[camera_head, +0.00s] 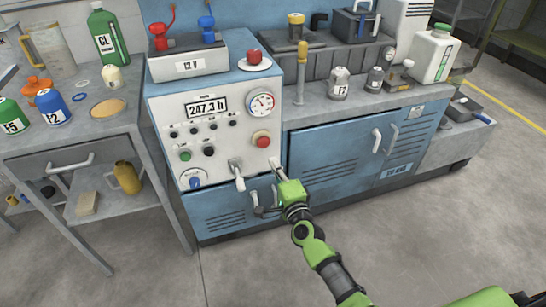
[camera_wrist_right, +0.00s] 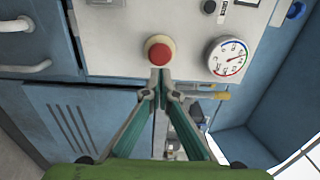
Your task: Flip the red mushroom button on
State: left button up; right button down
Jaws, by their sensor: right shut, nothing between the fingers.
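The red mushroom button (camera_head: 261,139) sits on a pale collar on the white control panel (camera_head: 222,150), below the round gauge. It also shows in the right wrist view (camera_wrist_right: 159,50), near the top middle. My right gripper (camera_head: 275,166) is in front of the lower right part of the panel, below the button in the head view. In the right wrist view its fingers (camera_wrist_right: 160,76) are together with nothing between them, tips just below the button's edge. I cannot tell whether they touch it. My left gripper is not in view.
A round gauge (camera_head: 262,105) is above the button, and a lever (camera_head: 237,174) is lower left of it. A workbench (camera_head: 75,135) with bottles stands left. The floor in front is clear.

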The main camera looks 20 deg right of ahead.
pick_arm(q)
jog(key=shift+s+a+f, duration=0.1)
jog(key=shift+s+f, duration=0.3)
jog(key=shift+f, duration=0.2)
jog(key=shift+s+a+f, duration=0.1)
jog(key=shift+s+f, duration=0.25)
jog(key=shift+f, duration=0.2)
pick_arm(e)
jog(key=s, duration=0.6)
jog(key=shift+s, duration=0.35)
jog(key=shift+d+f, duration=0.1)
